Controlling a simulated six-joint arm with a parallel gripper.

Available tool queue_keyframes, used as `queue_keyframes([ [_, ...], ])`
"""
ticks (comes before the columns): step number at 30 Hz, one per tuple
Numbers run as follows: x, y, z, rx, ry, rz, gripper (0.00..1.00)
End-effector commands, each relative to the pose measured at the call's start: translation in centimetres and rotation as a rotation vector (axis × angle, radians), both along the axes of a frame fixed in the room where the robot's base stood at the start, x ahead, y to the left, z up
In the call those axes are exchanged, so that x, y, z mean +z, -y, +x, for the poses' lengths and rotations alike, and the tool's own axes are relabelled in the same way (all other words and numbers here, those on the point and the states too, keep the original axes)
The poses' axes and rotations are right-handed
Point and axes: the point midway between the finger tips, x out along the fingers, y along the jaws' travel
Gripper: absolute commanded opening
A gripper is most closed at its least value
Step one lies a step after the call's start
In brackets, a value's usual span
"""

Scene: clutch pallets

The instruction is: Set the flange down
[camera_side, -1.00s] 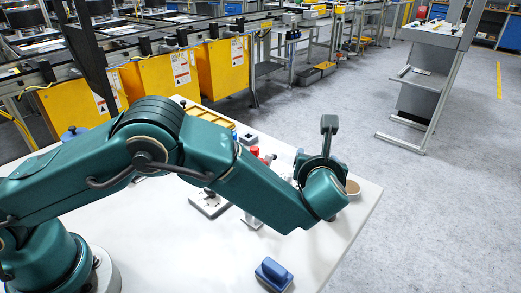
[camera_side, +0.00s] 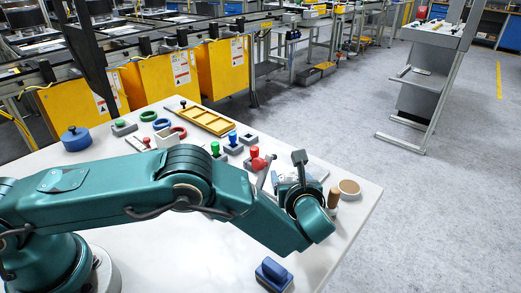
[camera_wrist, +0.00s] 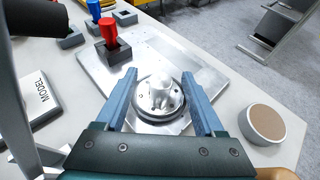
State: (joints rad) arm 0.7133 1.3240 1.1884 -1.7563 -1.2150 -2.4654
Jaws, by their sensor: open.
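The silvery round flange (camera_wrist: 160,96), with a raised centre hub and small holes, sits upright on a grey metal plate (camera_wrist: 192,68) in the wrist view. My gripper (camera_wrist: 161,76) is open, with one blue-grey finger on each side of the flange. I cannot tell whether either finger touches it. In the side view, my gripper's end is over the right part of the table, and my own arm mostly hides the flange and the fingers.
A red-topped peg in a dark block (camera_wrist: 116,50) stands left of the flange. A tan-topped round piece (camera_wrist: 266,124) stands close on the right. A white MODEL block (camera_wrist: 30,101) lies at left. A blue-handled block (camera_side: 273,273) is near the table's front edge.

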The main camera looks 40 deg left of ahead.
Motion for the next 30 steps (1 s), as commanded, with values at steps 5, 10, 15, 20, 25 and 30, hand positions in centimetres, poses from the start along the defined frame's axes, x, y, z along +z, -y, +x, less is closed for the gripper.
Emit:
queue_keyframes([
  [5, 0.0, 0.0, 0.0, -0.001, 0.000, 0.000, 0.40],
  [10, 0.0, 0.0, 0.0, -0.001, -0.001, 0.000, 0.00],
  [15, -0.1, 0.1, 0.0, -0.002, -0.002, 0.000, 0.00],
  [20, 0.0, 0.1, -0.1, -0.003, -0.004, -0.002, 0.00],
  [25, 0.9, 0.2, -0.1, -0.003, -0.002, -0.002, 0.00],
  [30, 3.4, 0.2, 0.0, -0.003, 0.002, -0.002, 0.00],
])
